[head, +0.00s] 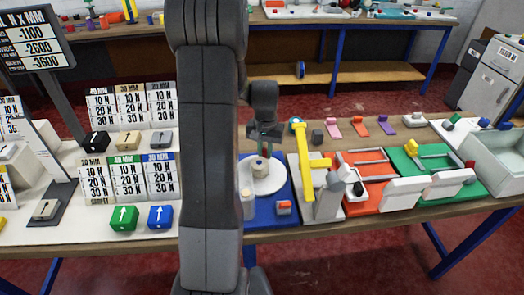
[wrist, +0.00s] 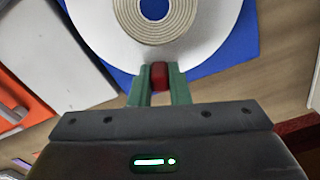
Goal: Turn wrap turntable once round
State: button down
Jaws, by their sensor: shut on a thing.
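The wrap turntable is a white round disc (head: 272,187) on a blue base (head: 262,222), just right of my arm in the head view. The disc also shows at the top of the wrist view (wrist: 92,25). A beige coiled roll (wrist: 155,14) sits at its middle. My gripper (wrist: 159,88) reaches the disc's edge, with its green fingers on both sides of a small red knob (wrist: 159,75). The fingers are shut on the knob.
A yellow-armed device (head: 304,150) stands close to the right of the turntable. Orange (head: 356,164) and green (head: 405,160) stations lie further right. Green (head: 124,217) and blue (head: 160,216) arrow blocks and sign boards (head: 114,180) are to the left.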

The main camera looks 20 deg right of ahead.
jog(key=shift+s+d+m, duration=0.4)
jog(key=shift+d+m, duration=0.1)
jog(key=shift+m, duration=0.6)
jog(key=shift+s+d, duration=0.1)
jog(key=c, duration=1.4)
grip_release()
jog(key=shift+o, duration=0.2)
jog(key=shift+r, duration=0.15)
notch_tip(320, 180, up, 14)
jog(key=shift+f+b, duration=0.2)
jog(key=shift+b, duration=0.25)
